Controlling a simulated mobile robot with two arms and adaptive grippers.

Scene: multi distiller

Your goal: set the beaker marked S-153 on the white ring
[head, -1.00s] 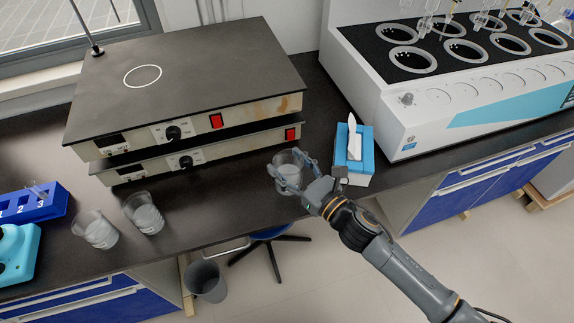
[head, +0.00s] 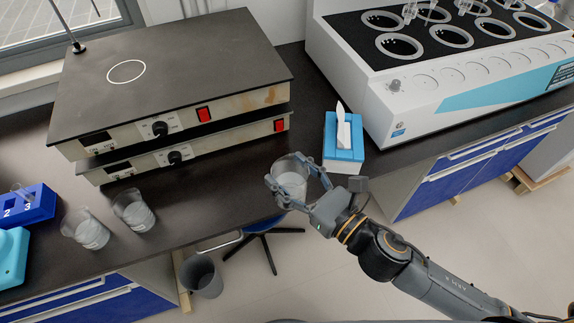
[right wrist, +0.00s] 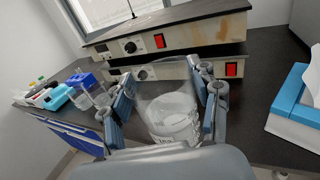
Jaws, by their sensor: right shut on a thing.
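A clear glass beaker (head: 291,180) with pale contents is in my right gripper (head: 297,188). The gripper's fingers are shut around its sides, and it appears held up near the bench's front edge. In the right wrist view the same beaker (right wrist: 168,115) stands roughly upright between the fingers (right wrist: 168,105). Its marking is too small to read. The white ring (head: 127,71) is a thin circle on the dark top of the upper hot plate (head: 190,65), left of and behind the gripper. Nothing stands on the ring. My left gripper is not in view.
Two more beakers (head: 86,229) (head: 134,210) stand on the bench at left, by a blue numbered rack (head: 28,205). A blue tissue box (head: 343,145) stands behind the right gripper. A large white bath unit (head: 440,75) fills the right. A thin rod stands behind the hot plates.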

